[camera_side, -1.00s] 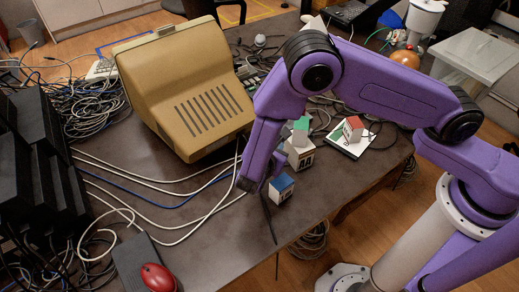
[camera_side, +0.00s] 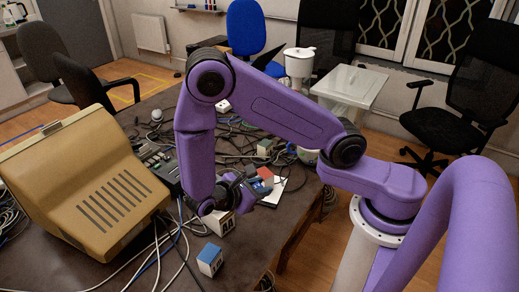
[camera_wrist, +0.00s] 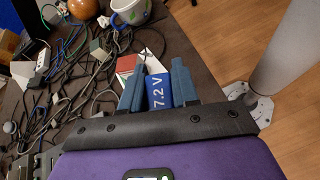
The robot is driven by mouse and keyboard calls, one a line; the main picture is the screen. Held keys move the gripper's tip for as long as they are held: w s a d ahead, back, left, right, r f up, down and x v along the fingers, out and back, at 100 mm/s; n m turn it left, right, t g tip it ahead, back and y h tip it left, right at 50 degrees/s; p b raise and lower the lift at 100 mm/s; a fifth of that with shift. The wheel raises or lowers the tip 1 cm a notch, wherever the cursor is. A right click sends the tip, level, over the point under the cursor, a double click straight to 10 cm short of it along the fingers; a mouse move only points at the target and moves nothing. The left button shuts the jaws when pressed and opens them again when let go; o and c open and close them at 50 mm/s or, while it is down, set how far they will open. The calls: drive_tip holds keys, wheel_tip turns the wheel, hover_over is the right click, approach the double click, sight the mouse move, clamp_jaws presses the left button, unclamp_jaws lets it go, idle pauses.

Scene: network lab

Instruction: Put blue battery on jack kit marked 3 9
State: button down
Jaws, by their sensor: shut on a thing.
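My gripper (camera_wrist: 157,82) is shut on a blue battery (camera_wrist: 158,93) printed "7.2 V" in the wrist view, one blue-grey finger on each side. In the side view my gripper (camera_side: 268,192) points to the right, by a red-topped box (camera_side: 265,175); the battery is hard to make out there. White boxes with coloured tops stand on the table: a blue-topped one (camera_side: 210,260) at the front, one with dark markings (camera_side: 219,222) below my wrist, and a green-topped one (camera_side: 265,148) behind. Their markings are too small to read, so I cannot tell which is 3 9.
A beige monitor (camera_side: 95,180) stands at the left. Many cables (camera_wrist: 75,75) cover the table behind the boxes. A white pot (camera_wrist: 130,10) and an orange ball (camera_wrist: 82,8) are farther back. The table's right edge is close to my gripper, with open floor beyond.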

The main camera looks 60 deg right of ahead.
drive_tip(key=s+d+r+m+g+y, duration=0.1)
drive_tip(key=s+d+m+g+y, duration=0.15)
drive_tip(key=m+g+y, duration=0.4)
drive_tip(key=s+d+r+m+g+y, duration=0.15)
drive_tip(key=s+m+g+y, duration=0.25)
drive_tip(key=m+y, duration=0.45)
drive_tip(key=w+d+m+t+y, duration=0.2)
drive_tip(key=w+m+t+y, duration=0.35)
drive_tip(key=m+y, duration=0.4)
drive_tip(key=m+t+h, duration=0.3)
drive_tip(key=m+t, duration=1.3)
hover_over(262, 143)
drive_tip(key=f, duration=0.5)
drive_tip(key=shift+s+a+f, duration=0.25)
drive_tip(key=shift+s+a, duration=0.1)
drive_tip(key=shift+s, duration=0.05)
drive_tip(key=shift+w+d+f, duration=0.2)
drive_tip(key=shift+w+f, duration=0.25)
drive_tip(key=shift+f, duration=1.65)
